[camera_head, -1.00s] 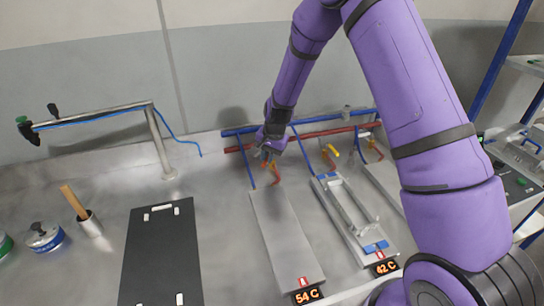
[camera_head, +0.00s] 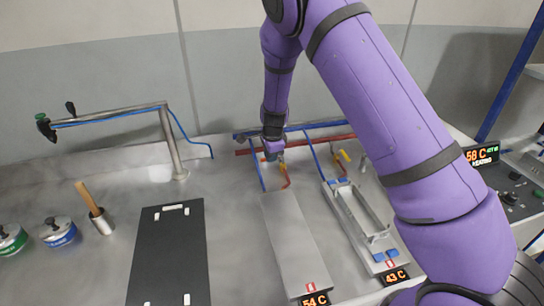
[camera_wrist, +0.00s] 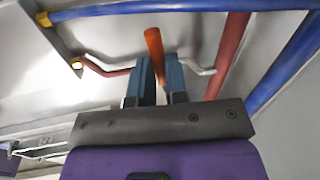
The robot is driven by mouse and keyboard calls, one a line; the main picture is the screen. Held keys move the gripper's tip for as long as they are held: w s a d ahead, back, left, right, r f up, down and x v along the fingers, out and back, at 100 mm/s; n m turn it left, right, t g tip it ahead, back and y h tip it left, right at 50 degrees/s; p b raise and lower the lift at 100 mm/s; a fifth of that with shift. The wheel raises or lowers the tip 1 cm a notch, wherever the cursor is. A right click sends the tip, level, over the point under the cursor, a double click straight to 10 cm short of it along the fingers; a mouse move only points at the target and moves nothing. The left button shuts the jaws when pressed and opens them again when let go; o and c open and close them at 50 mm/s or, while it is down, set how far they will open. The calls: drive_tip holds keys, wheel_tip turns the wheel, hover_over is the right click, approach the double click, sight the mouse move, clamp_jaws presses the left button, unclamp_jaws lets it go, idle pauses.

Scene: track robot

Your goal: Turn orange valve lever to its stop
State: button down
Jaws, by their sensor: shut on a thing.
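The orange valve lever (camera_wrist: 153,48) shows in the wrist view as a short rod between my gripper's two blue fingers (camera_wrist: 160,80), which are shut on it. Its far end sticks out past the fingertips. In the head view my gripper (camera_head: 273,154) is at the pipes behind the left metal plate (camera_head: 290,240). Only a small bit of orange shows beside it there, and the valve body is mostly hidden.
Blue and red pipes (camera_head: 320,142) run along the wall. A second valve with a yellow-orange handle (camera_head: 345,156) stands to the right, behind a plate with a metal frame (camera_head: 362,222). A black board (camera_head: 168,255), a jointed stand (camera_head: 172,145) and cans (camera_head: 57,231) are left.

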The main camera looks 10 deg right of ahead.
drive_tip(key=shift+w+m, duration=0.2)
drive_tip(key=shift+m, duration=0.2)
drive_tip(key=c, duration=1.1)
unclamp_jaws()
drive_tip(key=r, duration=0.3)
drive_tip(key=s+r, duration=0.1)
drive_tip(key=r, duration=0.3)
drive_tip(key=s+r, duration=0.1)
drive_tip(key=r, duration=0.2)
drive_tip(key=shift+s+r, duration=0.1)
drive_tip(key=shift+r, duration=0.25)
